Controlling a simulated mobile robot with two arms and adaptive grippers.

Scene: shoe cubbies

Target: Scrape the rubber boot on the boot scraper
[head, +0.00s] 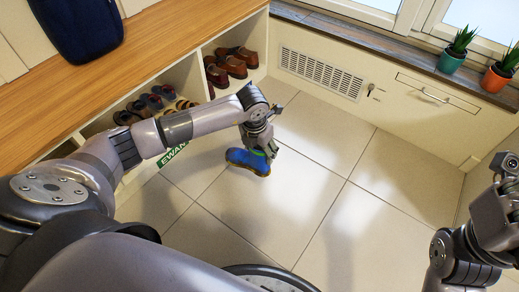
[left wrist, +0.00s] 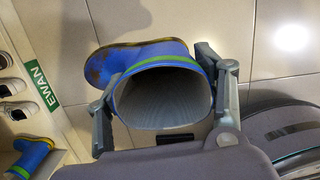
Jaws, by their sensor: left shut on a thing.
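A blue rubber boot (head: 248,161) with a green band is upright, low over the tiles in front of the cubbies. In the left wrist view I look down into its open shaft (left wrist: 165,98), and its toe has brown dirt on it. My left gripper (head: 262,143) is shut on the top of the shaft, with one finger on each side. I cannot tell whether the sole touches the floor. I cannot make out the boot scraper for certain; a small black bar (left wrist: 175,139) shows below the boot. My right arm is at the right edge, its fingers unclear.
The shoe bench (head: 150,50) with open cubbies of shoes runs along the left. A green EWAN label (head: 172,154) is on its front. Open tiles (head: 310,190) lie to the right.

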